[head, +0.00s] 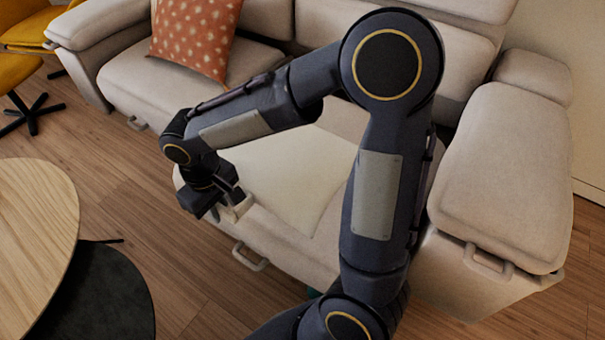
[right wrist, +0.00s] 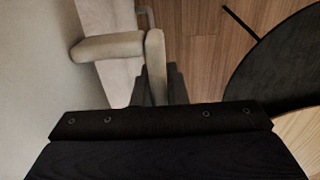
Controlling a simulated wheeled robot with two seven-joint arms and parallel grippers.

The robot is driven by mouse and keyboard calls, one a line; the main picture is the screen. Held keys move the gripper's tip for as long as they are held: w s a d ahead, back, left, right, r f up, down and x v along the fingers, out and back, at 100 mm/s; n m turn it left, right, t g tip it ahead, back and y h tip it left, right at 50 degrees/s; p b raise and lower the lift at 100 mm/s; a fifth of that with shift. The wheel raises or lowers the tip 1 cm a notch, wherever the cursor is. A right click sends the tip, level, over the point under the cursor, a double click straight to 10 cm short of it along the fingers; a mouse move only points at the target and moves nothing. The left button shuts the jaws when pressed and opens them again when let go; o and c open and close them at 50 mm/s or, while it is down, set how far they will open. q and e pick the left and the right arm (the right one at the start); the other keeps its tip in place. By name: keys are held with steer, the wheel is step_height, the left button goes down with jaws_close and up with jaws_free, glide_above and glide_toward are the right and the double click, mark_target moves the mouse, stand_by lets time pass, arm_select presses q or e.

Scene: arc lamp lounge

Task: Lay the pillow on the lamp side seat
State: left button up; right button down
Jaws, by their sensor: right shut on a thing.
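A plain cream pillow (head: 285,175) lies over the right seat of the pale sofa, partly hidden behind my right arm. My right gripper (head: 236,207) is at the pillow's front left corner, its pale fingers shut on the edge. In the right wrist view the fingers (right wrist: 146,50) show above the dark gripper body, and the pale pillow (right wrist: 35,75) fills the left side. An orange dotted pillow (head: 195,38) leans against the backrest on the left seat (head: 150,85). No lamp is in view. My left gripper is not in view.
A round wooden table (head: 38,240) and a lower dark round top (head: 105,300) stand at the left. The sofa's right armrest (head: 505,170) is beside my arm. Yellow chairs (head: 25,28) are at the far left. Wood floor between table and sofa is clear.

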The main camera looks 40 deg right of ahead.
steer(key=shift+s+f, duration=0.15)
steer(key=shift+f, duration=0.1)
steer(key=shift+d+b, duration=0.3)
steer(key=shift+b, duration=0.05)
steer(key=w+d+f+b, duration=0.1)
steer(key=d+f, duration=0.2)
steer(key=d, duration=0.1)
steer(key=w+d+f+b, duration=0.1)
steer(key=d+f+b, duration=0.1)
steer(key=d, duration=0.2)
steer(key=w+d+f+b, duration=0.1)
steer(key=d+f+b, duration=0.1)
steer(key=d+f, duration=0.1)
steer(key=shift+d+f, duration=0.35)
steer(key=shift+d, duration=0.25)
steer(key=shift+d+f+b, duration=0.15)
steer(key=shift+b, duration=0.15)
arm_select(q)
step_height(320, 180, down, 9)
steer(key=b, duration=0.1)
steer(key=shift+b, duration=0.35)
arm_select(e)
steer(key=shift+w+d+f, duration=0.1)
steer(key=shift+d+f, duration=0.05)
steer(key=shift+f, duration=0.75)
steer(key=shift+d+f, duration=0.15)
steer(key=shift+f, duration=0.75)
